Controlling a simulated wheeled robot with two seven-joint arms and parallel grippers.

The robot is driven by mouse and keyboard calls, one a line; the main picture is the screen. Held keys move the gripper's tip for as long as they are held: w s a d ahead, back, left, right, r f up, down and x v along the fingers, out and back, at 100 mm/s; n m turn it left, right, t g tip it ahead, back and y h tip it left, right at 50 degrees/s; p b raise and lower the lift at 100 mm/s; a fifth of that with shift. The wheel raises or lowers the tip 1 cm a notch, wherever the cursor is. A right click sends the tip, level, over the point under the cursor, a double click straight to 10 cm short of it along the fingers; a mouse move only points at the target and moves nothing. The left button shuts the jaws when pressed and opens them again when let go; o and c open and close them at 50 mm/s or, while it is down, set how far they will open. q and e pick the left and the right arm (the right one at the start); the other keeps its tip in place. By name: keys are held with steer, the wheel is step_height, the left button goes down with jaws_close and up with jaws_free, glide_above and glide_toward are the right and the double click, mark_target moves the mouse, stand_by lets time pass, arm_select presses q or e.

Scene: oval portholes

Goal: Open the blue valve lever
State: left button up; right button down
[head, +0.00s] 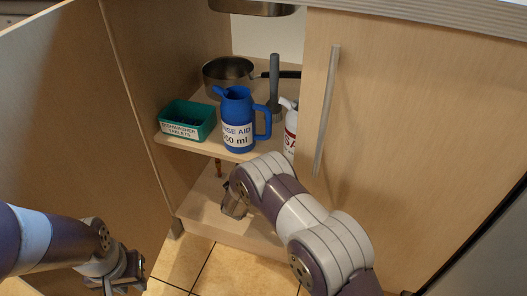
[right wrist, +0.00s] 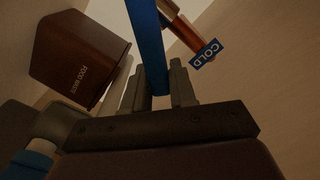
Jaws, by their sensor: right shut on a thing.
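The blue valve lever (right wrist: 151,50) runs down the right wrist view as a long flat strip. Its lower end sits between the fingers of my right gripper (right wrist: 159,88), which is shut on it. A copper pipe (right wrist: 184,32) with a blue COLD tag (right wrist: 205,54) slants down beside the lever. The lever's pivot is out of that view. In the head view my right arm reaches into the open cabinet below the shelf, and the lever is hidden. My left gripper (head: 125,277) is low at the left, away from the cabinet contents; its jaw gap is unclear.
The shelf (head: 190,147) holds a green tablets box (head: 187,120), a blue rinse aid jug (head: 237,120), a pan (head: 228,75) and a white bottle (head: 291,130). A closed door with a handle (head: 326,110) is at right. A brown food waste bin (right wrist: 80,60) stands near my right gripper.

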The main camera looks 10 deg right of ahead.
steer(key=c, duration=1)
jaws_free()
steer(key=shift+s+a+r+p, duration=0.1)
steer(key=shift+s+a+p, duration=0.1)
steer(key=shift+s+p, duration=0.1)
steer(key=p+v, duration=0.6)
steer(key=v, duration=0.6)
steer(key=shift+f, duration=0.25)
